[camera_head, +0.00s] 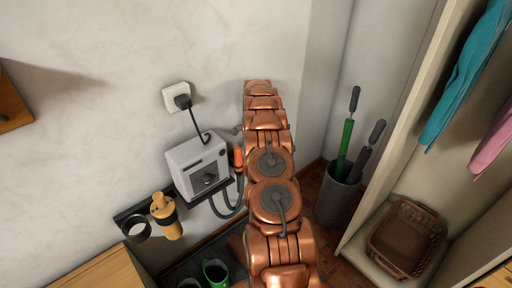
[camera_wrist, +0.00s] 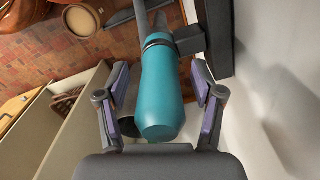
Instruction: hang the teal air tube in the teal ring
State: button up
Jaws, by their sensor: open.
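The teal air tube (camera_wrist: 161,95) shows in the wrist view as a smooth, rounded teal cylinder between my fingers. Its far end narrows into a dark collar or ring (camera_wrist: 158,40), joined to a dark bracket (camera_wrist: 190,40) on the right. My gripper (camera_wrist: 163,107) is open, with one finger on each side of the tube and visible gaps on both sides. No ring of clearly teal colour shows. In the head view my arm hides the gripper, and the teal tube does not show.
A grey box (camera_head: 199,164) with a hose is beside my arm. A bin (camera_head: 338,195) with green- and dark-handled tools stands right, near a shelf basket (camera_head: 407,238).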

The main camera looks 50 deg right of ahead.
notch_tip(320, 180, up, 12)
jog(key=shift+f, duration=0.25)
jog(key=shift+r, duration=0.25)
dwell(0.3)
